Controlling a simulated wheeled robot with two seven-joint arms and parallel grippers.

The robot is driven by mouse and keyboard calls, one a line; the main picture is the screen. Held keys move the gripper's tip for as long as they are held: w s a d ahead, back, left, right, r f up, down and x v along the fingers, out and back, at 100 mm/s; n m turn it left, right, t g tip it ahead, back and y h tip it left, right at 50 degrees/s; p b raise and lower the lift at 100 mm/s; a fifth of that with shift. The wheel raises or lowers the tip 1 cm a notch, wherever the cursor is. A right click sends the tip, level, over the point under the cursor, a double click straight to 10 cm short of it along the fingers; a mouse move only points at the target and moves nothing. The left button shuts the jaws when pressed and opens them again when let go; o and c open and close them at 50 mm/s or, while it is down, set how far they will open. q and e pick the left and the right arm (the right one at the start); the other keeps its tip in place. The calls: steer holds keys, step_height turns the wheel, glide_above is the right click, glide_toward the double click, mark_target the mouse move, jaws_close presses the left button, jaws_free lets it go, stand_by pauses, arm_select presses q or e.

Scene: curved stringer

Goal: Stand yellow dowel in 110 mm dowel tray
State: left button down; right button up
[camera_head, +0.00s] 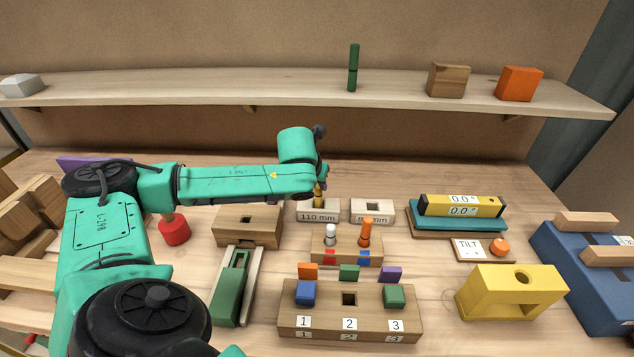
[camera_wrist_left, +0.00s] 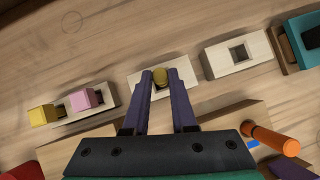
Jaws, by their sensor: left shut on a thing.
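The yellow dowel (camera_head: 318,196) is upright at the pale wooden tray labelled 110 mm (camera_head: 318,216). In the left wrist view, the yellow dowel (camera_wrist_left: 160,76) shows end-on between the two purple fingers of my left gripper (camera_wrist_left: 160,78), which is shut on it. The tray (camera_wrist_left: 183,92) lies directly under it there. My left gripper (camera_head: 319,187) is partly hidden behind its own wrist in the head view. The dowel's lower end is at the tray's opening; I cannot tell how deep it sits. My right gripper is not in view.
A second pale tray (camera_head: 372,211) with an empty square hole stands just right. A wooden block with white and orange pegs (camera_head: 346,246) stands in front. A wooden block (camera_head: 247,226) is to the left. The shelf (camera_head: 210,90) runs behind. Bare table lies behind the trays.

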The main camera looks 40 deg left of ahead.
arm_select(q)
steer(key=shift+f+b, duration=0.35)
steer(key=shift+f, duration=0.75)
steer(key=c, duration=0.6)
jaws_free()
steer(key=shift+c, duration=0.2)
steer(key=shift+r, duration=0.1)
steer(key=v, duration=1.4)
steer(key=shift+r+p, duration=0.25)
steer(key=shift+p, duration=0.15)
